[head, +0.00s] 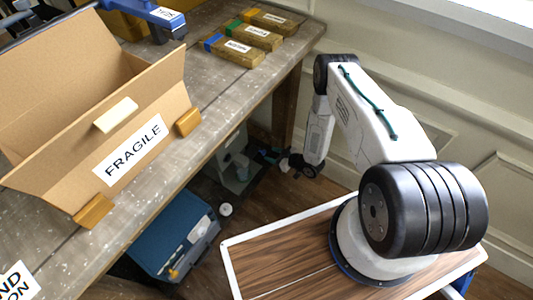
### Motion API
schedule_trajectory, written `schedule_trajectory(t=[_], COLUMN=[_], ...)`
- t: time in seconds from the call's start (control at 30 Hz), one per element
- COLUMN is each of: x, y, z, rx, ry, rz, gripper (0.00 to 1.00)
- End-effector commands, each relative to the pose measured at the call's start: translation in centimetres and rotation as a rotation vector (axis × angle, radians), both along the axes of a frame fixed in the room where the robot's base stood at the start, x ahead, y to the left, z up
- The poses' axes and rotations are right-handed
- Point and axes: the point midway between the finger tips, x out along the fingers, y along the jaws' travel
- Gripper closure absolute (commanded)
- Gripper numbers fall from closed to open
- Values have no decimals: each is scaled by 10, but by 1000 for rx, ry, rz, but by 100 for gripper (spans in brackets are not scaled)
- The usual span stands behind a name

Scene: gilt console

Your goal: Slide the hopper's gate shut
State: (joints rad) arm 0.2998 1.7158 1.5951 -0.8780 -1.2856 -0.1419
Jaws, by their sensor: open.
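I cannot pick out a hopper or a sliding gate in the head view. My gripper (304,166) is small and dark at the lower end of my folded arm. It hangs beside the right end of the wooden table, lower than its top, and is open. I see nothing held in it. It is apart from everything on the table.
On the wooden table (225,88) stand an open cardboard box (85,150) marked FRAGILE, several labelled wooden blocks (232,50) and a blue tool (150,14). A blue case (175,236) is below the table. A panelled wall (430,90) is at right.

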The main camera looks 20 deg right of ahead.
Motion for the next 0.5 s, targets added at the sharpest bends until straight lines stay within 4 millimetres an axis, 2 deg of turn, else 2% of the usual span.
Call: schedule_trajectory(t=[0.23,0.5], x=[24,29], y=[20,24], z=[-13,-16], rx=[-1,0], ry=[1,4], rz=[2,2], gripper=[54,54])
